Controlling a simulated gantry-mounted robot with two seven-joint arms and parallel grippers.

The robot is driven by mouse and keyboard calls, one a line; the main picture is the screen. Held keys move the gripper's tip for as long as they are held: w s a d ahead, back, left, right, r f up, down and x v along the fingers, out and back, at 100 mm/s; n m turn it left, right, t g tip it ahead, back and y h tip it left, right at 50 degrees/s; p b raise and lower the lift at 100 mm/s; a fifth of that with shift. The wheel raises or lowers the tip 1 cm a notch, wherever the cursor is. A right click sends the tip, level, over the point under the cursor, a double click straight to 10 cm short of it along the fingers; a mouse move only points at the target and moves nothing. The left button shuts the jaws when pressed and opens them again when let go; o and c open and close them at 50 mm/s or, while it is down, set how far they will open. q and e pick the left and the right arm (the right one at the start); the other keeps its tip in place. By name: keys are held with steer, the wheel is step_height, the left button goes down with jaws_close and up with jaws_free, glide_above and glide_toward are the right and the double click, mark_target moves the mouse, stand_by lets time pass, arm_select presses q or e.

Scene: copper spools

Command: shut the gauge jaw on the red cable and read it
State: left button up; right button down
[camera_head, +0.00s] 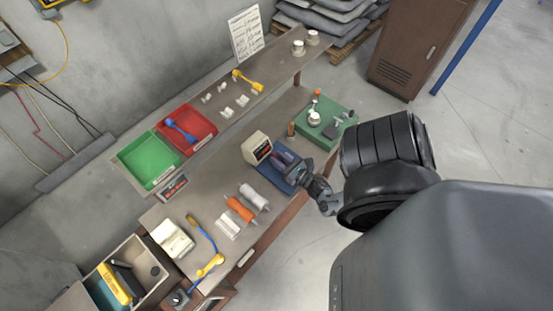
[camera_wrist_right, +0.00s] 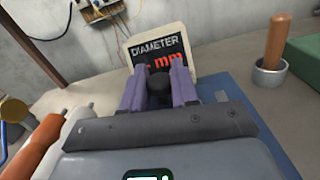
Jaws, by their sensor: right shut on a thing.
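The gauge (camera_head: 257,148) is a beige box with a dark screen, standing on a blue base (camera_head: 273,173). In the right wrist view, the gauge screen (camera_wrist_right: 147,46) reads "DIAMETER" and "mm" in red; the fingers hide the number. My right gripper (camera_head: 286,158) is at the blue base, in front of the screen. Its purple fingers (camera_wrist_right: 160,88) are shut on a dark rounded part (camera_wrist_right: 183,86), apparently the gauge jaw's knob. I cannot make out a red cable in the jaw. An orange-red spool (camera_head: 240,209) lies on the bench nearer the front. My left gripper is not in view.
A white spool (camera_head: 254,197) lies beside the orange one. A green block (camera_head: 326,128) with small parts stands right of the gauge, near a brown peg (camera_head: 291,129). Red (camera_head: 187,128) and green (camera_head: 147,160) trays stand behind. A yellow-and-blue tool (camera_head: 210,266) lies at front left.

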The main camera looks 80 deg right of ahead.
steer(key=c, duration=1)
jaws_free()
steer(key=shift+o, duration=0.4)
steer(key=b+v, duration=0.1)
steer(key=v, duration=0.9)
steer(key=shift+s+a, duration=0.3)
steer(key=shift+a, duration=0.05)
